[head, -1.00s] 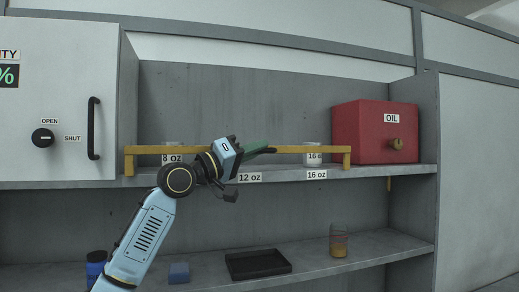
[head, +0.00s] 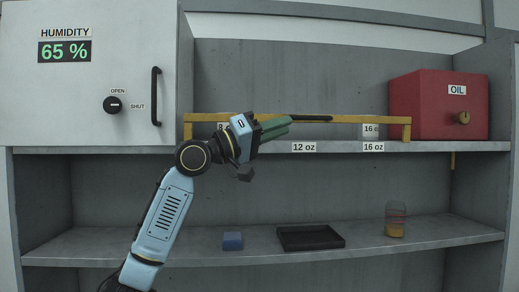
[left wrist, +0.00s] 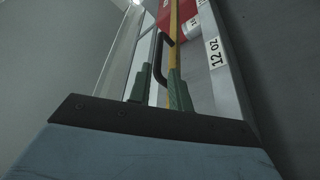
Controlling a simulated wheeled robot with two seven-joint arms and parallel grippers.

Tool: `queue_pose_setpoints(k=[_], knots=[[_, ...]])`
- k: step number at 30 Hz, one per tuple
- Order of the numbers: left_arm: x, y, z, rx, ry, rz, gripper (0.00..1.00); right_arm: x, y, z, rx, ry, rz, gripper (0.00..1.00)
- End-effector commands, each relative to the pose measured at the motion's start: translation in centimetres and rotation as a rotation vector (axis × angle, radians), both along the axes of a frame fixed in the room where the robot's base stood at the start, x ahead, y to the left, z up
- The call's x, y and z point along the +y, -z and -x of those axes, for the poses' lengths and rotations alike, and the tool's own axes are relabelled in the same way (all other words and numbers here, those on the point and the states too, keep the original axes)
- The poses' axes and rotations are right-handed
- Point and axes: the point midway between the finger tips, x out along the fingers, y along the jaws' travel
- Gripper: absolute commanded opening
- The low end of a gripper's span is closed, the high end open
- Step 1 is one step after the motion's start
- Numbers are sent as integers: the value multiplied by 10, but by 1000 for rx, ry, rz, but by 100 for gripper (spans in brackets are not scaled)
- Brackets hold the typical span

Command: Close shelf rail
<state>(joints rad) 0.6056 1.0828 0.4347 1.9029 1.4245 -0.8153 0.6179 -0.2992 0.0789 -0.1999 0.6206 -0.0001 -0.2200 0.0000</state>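The yellow shelf rail (head: 350,120) runs across the front of the upper shelf, with a bracket at each end. A black handle (head: 315,118) shows in front of it near the middle. My left gripper (head: 288,121) has green fingers that point right, at the handle's left part. In the left wrist view, the fingers of my left gripper (left wrist: 158,90) stand apart, one on each side of the black handle (left wrist: 160,62). A gap shows beside the left finger; contact on the right finger is unclear. The yellow rail (left wrist: 174,45) lies just behind. My right gripper is not in view.
A red OIL box (head: 425,105) and a 16 oz cup (head: 371,130) stand on the upper shelf. A black tray (head: 310,238), a blue block (head: 232,241) and a glass (head: 395,222) stand on the lower shelf. A white cabinet (head: 90,90) is at left.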

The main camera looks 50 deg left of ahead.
Motion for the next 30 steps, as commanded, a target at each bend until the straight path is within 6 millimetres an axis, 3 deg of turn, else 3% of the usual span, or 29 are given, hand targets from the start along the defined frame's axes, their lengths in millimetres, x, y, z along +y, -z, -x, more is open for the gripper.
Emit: queue_pose_setpoints(k=[3, 9, 20, 23, 25, 28, 30], knots=[[6, 11, 19, 0, -1, 0, 20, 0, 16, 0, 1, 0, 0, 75], [13, 15, 40, 0, 0, 1, 20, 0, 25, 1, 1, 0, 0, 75], [15, 15, 46, 0, 0, 1, 20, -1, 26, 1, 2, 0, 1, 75], [14, 15, 45, -1, -2, -7, 11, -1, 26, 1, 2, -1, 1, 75], [9, 15, 44, -1, -18, -58, 2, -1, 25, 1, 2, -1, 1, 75], [-8, 16, 41, -7, -77, -247, 0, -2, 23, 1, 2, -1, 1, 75], [-25, 18, 40, -17, -146, -463, 0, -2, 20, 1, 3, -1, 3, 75]])
